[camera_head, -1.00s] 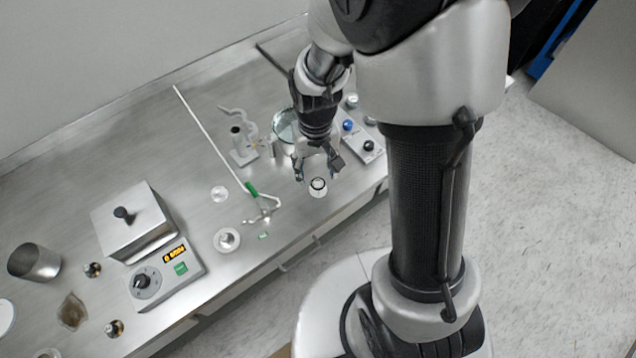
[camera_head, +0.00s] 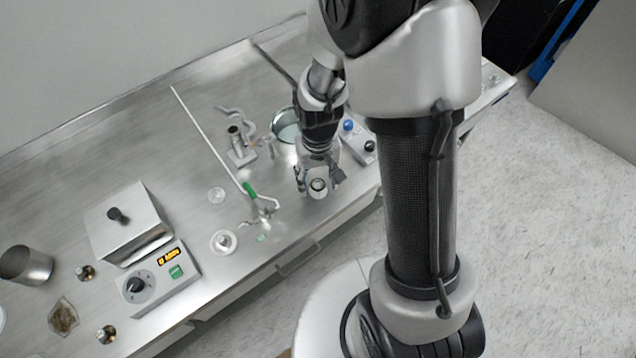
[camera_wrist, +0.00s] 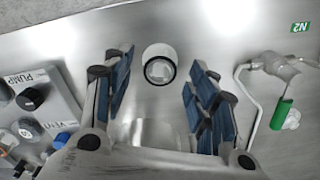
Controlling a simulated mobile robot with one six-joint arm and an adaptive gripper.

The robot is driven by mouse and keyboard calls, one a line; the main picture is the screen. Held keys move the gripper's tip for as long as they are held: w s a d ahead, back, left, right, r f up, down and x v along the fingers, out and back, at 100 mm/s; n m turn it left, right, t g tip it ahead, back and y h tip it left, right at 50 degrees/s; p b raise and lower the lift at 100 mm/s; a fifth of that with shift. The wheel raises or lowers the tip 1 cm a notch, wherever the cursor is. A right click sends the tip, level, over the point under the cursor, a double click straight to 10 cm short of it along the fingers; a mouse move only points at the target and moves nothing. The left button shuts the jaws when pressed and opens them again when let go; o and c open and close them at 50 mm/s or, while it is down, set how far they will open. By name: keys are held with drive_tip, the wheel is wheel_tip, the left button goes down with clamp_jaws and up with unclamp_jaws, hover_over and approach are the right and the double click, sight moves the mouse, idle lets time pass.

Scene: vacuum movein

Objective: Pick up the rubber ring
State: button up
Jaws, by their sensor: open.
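A small pale cone-shaped piece with a dark rim (camera_head: 318,184) stands on the metal bench near its front edge. The dark band, which looks like the rubber ring, shows in the wrist view (camera_wrist: 147,71) around a light centre. My gripper (camera_head: 318,181) is open and points down over this piece. In the wrist view my gripper (camera_wrist: 162,78) has one blue-padded finger on each side of the piece, with a visible gap on both sides. The fingers do not appear to touch it. Their exact height above the bench is hard to tell.
A control box with knobs (camera_wrist: 40,108) stands close to one finger. A metal tap with a green handle (camera_wrist: 281,113) is on the other side.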

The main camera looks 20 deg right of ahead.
drive_tip(key=shift+f, duration=0.1)
drive_tip(key=shift+c, duration=0.4)
drive_tip(key=c, duration=0.7)
